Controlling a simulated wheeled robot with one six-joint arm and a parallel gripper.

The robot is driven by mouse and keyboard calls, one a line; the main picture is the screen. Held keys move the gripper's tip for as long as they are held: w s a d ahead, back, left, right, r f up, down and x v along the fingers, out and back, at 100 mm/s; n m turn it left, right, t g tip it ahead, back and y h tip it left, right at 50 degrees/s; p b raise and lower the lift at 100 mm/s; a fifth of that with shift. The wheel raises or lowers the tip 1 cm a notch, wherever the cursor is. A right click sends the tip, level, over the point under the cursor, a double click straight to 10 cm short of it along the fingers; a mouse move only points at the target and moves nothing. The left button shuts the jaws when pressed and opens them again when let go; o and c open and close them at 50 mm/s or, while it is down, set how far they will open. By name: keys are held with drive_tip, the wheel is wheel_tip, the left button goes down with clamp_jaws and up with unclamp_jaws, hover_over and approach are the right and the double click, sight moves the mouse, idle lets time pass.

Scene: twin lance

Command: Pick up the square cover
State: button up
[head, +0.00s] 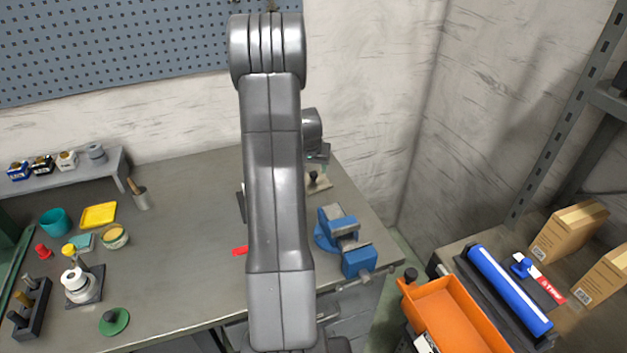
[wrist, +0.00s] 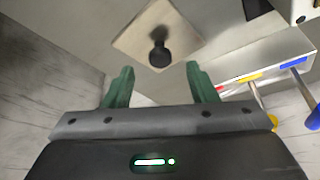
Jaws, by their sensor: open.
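The square cover is a flat beige plate (wrist: 133,38) with a black knob (wrist: 160,53) standing up from its middle. In the head view the cover (head: 321,187) lies on the bench near the back wall, right of my arm and partly hidden by it. My gripper (wrist: 159,86) is open, its two green fingers apart with nothing between them. In the wrist view the knob is ahead of the fingertips, roughly centred between them. In the head view my gripper is near and above the cover, mostly hidden.
A blue vise (head: 345,243) stands on the bench in front of the cover. A small red piece (head: 240,251) lies left of my arm. A green round lid with a knob (head: 114,321), a yellow tray (head: 99,215) and a teal bowl (head: 55,222) are further left. The bench between is clear.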

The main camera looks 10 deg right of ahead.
sight(314, 173)
drive_tip(key=shift+p+x, duration=0.35)
drive_tip(key=shift+x, duration=1.45)
clamp_jaws()
